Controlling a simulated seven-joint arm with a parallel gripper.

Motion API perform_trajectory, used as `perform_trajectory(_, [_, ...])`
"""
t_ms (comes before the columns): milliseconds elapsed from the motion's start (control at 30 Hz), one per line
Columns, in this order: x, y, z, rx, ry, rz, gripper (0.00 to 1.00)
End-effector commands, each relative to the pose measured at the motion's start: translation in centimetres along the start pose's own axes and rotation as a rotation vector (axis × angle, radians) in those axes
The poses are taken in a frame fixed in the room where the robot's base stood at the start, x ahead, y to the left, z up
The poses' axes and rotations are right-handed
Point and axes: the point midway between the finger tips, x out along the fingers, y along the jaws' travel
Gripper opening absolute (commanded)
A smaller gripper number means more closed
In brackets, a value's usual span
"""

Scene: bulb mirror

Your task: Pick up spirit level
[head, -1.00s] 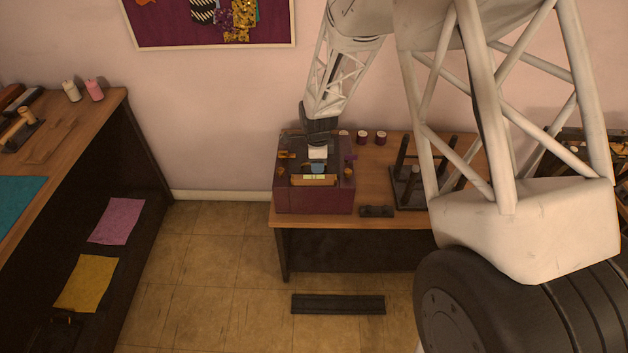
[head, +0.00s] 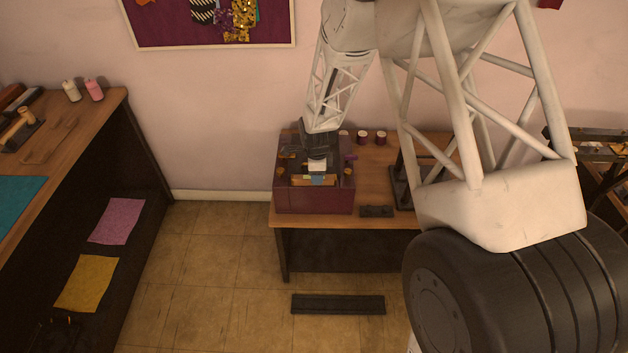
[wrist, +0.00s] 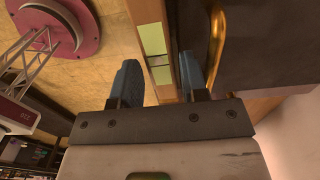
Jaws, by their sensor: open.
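The spirit level is a wooden bar with a pale green vial. In the head view the spirit level (head: 301,181) lies at the front of the maroon box's top, partly hidden by my gripper (head: 318,176). In the wrist view the spirit level (wrist: 154,38) runs upright in the picture between the two blue fingers of my gripper (wrist: 158,62). The fingers are apart, one on each side of it. A gap shows on the left finger's side; the right finger is very close to the bar, and I cannot tell if it touches.
The maroon box (head: 313,201) stands on a wooden table (head: 371,184) and holds other small items around the level. A dark block (head: 377,211) lies right of the box. Several small spools (head: 380,138) stand behind. A dark bar (head: 338,304) lies on the floor.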

Motion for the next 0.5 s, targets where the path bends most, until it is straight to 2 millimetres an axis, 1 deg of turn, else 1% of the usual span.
perform_trajectory(33, [0.40, 0.00, 0.00, 0.000, 0.000, 0.001, 0.40])
perform_trajectory(167, [0.85, -0.04, 0.00, 0.000, 0.000, -0.001, 0.40])
perform_trajectory(500, [0.88, -0.04, 0.00, 0.000, 0.000, -0.002, 0.40])
